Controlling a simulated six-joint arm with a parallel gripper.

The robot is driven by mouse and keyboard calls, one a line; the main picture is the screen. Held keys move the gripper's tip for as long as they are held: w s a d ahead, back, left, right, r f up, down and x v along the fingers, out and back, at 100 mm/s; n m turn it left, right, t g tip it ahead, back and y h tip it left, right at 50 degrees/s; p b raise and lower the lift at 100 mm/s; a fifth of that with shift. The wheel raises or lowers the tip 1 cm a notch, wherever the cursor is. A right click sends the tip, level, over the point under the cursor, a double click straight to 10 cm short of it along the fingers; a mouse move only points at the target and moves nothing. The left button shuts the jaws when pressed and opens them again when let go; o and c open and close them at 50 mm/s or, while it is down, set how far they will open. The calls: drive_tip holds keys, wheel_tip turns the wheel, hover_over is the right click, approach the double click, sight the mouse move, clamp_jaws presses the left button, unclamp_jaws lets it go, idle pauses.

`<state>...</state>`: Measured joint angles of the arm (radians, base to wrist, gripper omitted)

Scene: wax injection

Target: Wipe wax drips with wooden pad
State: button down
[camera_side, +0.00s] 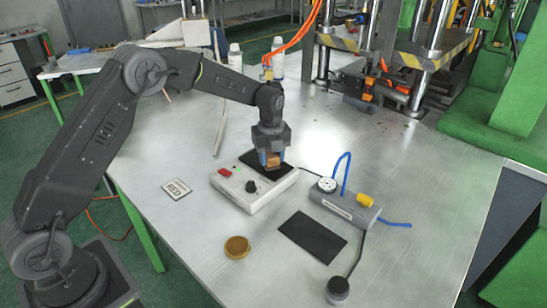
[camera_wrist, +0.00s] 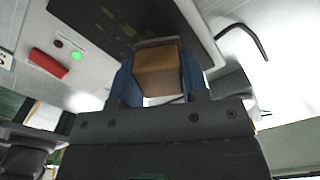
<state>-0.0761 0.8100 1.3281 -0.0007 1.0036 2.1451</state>
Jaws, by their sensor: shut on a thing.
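My gripper (camera_side: 271,155) is shut on a wooden pad (camera_side: 273,161), over the black top plate (camera_side: 249,164) of a white control box (camera_side: 251,201). In the wrist view, the brown wooden pad (camera_wrist: 158,72) sits between the blue fingers of my gripper (camera_wrist: 157,80). The black plate (camera_wrist: 85,12) lies beyond it there, with faint greenish smears (camera_wrist: 124,30) that may be wax drips. The pad looks low at the plate; I cannot tell whether it touches. The box has a red switch (camera_side: 225,172) and a black knob (camera_side: 251,187); a green light (camera_wrist: 77,56) glows.
A grey gauge unit (camera_side: 345,207) with blue hoses stands right of the box. White bottles (camera_side: 279,64) and a press (camera_side: 400,60) stand behind.

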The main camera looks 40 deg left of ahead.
sight(255, 156)
drive_tip(key=shift+a, duration=3.15)
drive_tip(key=shift+a+r, duration=0.1)
drive_tip(key=shift+a, duration=0.1)
wheel_tip(255, 156, up, 8)
